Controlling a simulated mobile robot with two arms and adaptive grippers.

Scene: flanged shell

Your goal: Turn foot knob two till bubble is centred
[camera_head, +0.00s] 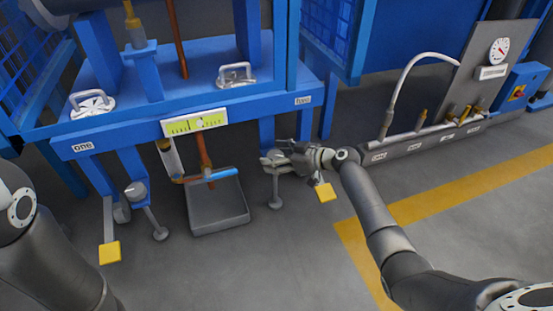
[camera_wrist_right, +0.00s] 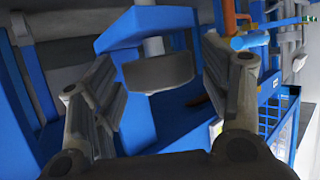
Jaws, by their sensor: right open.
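The blue frame (camera_head: 140,122) has feet below plates marked "one" (camera_head: 83,147) and "two" (camera_head: 303,100). Foot knob two (camera_wrist_right: 158,73) is a grey round knob on a pale stem in the right wrist view. My right gripper (camera_head: 272,157) is at that foot, below the "two" plate. Its fingers (camera_wrist_right: 158,58) are open, one on each side of the knob, with gaps visible. The yellow-green bubble level (camera_head: 195,123) is on the frame's front; a pale bubble seems near its middle, too small to judge exactly. My left gripper is out of view.
A grey tray (camera_head: 218,210) stands on the floor under a copper pipe with a blue lever (camera_head: 222,173). A gauge panel (camera_head: 490,65) stands at right. The floor in front is clear.

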